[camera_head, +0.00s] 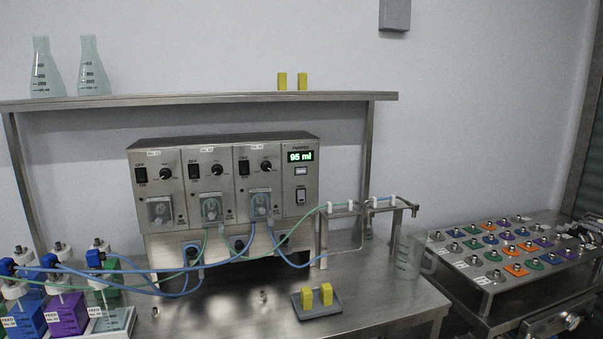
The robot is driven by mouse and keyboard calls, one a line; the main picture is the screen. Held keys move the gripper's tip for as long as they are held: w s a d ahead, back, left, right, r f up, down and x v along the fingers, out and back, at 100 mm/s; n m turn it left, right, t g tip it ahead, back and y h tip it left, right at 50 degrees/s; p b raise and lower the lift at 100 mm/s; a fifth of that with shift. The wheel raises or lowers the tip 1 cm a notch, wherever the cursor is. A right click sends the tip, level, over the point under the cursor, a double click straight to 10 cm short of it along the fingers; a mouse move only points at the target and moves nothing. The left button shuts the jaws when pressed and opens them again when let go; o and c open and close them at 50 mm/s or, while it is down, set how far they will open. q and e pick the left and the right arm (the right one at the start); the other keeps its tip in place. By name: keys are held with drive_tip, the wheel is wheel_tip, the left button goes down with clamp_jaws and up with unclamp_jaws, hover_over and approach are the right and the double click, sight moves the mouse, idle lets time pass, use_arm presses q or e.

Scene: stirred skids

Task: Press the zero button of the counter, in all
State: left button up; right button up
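The counter is at the right end of the steel pump unit (222,143) on the bench. Its lit green display (300,156) reads "95 ml". A small pale rectangular button (301,171) sits just below the display; its lettering is too small to read. Neither of my grippers is in view, and nothing covers the counter panel.
Blue and green tubes (165,292) run from the feed bottles (67,313) at left to the pumps. A tube stand (340,235), a clear jug (411,252) and a grey tray with yellow pieces (322,311) stand right. A shelf (200,98) is above.

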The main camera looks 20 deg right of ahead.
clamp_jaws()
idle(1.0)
